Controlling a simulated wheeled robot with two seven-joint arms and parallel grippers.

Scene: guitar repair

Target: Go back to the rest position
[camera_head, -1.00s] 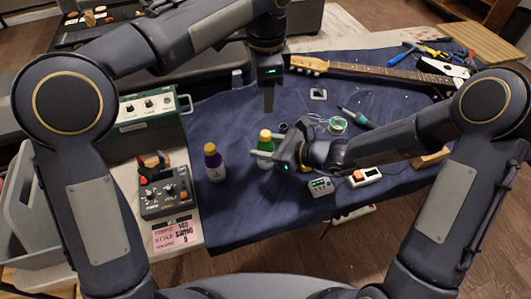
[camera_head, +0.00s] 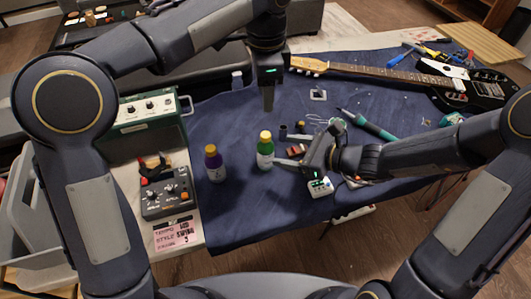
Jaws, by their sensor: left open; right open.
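My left gripper (camera_head: 268,98) hangs pointing down over the back part of the blue cloth, and nothing shows between its fingers. My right gripper (camera_head: 290,158) is low over the cloth, its fingers pointing left. It is open and empty, just right of the green bottle with a yellow cap (camera_head: 265,152), with a small gap between them. A purple bottle with a gold cap (camera_head: 214,163) stands upright to the left of the green one. The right gripper and forearm hide part of the cloth and small items behind them.
An electric guitar (camera_head: 400,72) lies along the back of the blue cloth (camera_head: 240,215). A teal-handled tool (camera_head: 372,128) and small parts lie at right centre. A green amplifier (camera_head: 148,110) and a grey pedal (camera_head: 166,192) stand at left. The front of the cloth is clear.

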